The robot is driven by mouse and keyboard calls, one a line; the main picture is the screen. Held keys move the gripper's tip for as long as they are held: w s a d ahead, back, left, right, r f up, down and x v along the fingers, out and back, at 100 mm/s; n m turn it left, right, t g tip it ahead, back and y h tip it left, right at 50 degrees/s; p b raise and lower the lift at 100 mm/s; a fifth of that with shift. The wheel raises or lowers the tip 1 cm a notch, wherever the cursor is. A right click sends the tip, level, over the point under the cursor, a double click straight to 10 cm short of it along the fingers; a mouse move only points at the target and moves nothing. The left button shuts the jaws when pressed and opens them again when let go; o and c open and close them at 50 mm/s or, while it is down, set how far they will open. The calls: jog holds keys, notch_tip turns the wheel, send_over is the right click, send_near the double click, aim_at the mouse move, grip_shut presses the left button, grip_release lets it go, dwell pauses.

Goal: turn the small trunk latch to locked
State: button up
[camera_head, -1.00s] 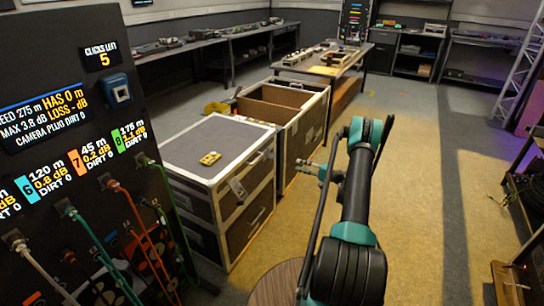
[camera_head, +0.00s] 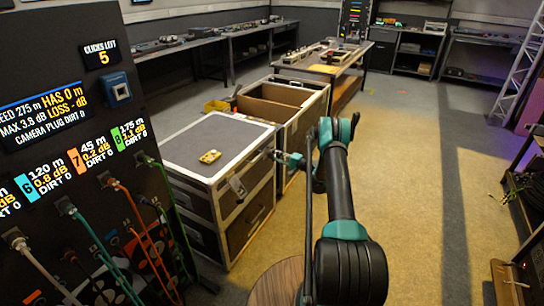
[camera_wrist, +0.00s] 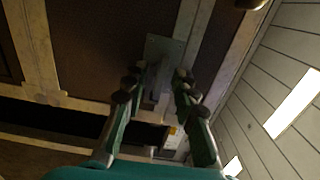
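A dark trunk with pale metal edges and a closed lid (camera_head: 200,165) stands left of my arm in the head view. A grey metal latch (camera_head: 238,187) is on its right-hand side, near the lid seam. My gripper (camera_head: 281,157) is beside the trunk's far right corner. In the wrist view, a grey latch plate with a narrow lever (camera_wrist: 162,52) lies ahead, across a pale frame strip. The fingers of my gripper (camera_wrist: 157,88) are apart, one on either side of the lever. I cannot tell whether they touch it.
A yellow object (camera_head: 210,156) lies on the trunk lid. An open-topped case (camera_head: 285,100) stands behind the trunk. A black panel with cables (camera_head: 75,150) is at the left. The floor (camera_head: 410,200) right of my arm is clear.

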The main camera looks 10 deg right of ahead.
jog(key=shift+x, duration=0.85)
jog(key=shift+c, duration=0.2)
grip_shut()
